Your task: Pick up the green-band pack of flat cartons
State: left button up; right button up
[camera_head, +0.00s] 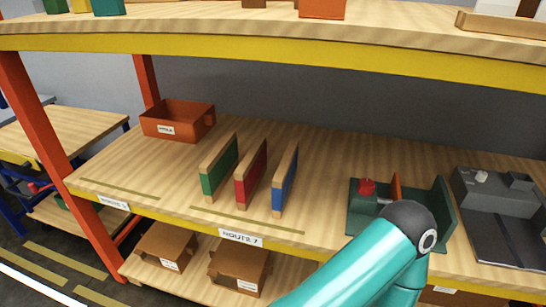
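The green-band pack (221,173) stands upright on edge on the middle wooden shelf, the leftmost of three similar thin packs. It shows a green side face and tan cardboard edges. The red-band pack (252,175) stands just to its right, with a narrow gap between them. The blue-band pack (286,180) stands right of the red one. Neither of my grippers shows in this view. Only a teal arm link of mine with a dark joint is visible at the bottom right, apart from the packs.
An orange bin (178,122) stands behind and left of the packs. A dark green fixture with a red knob (366,187) and a grey machine (500,215) are at the right. The upper shelf's yellow edge (270,58) overhangs. Cardboard boxes (240,268) sit below.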

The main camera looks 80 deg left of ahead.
aim_at(216, 169)
jog(key=u, duration=0.1)
jog(key=k, duration=1.85)
jog(key=u, duration=1.05)
jog(key=i, duration=0.25)
jog(key=u, duration=1.8)
jog(key=i, duration=0.85)
jog(key=z, duration=0.5)
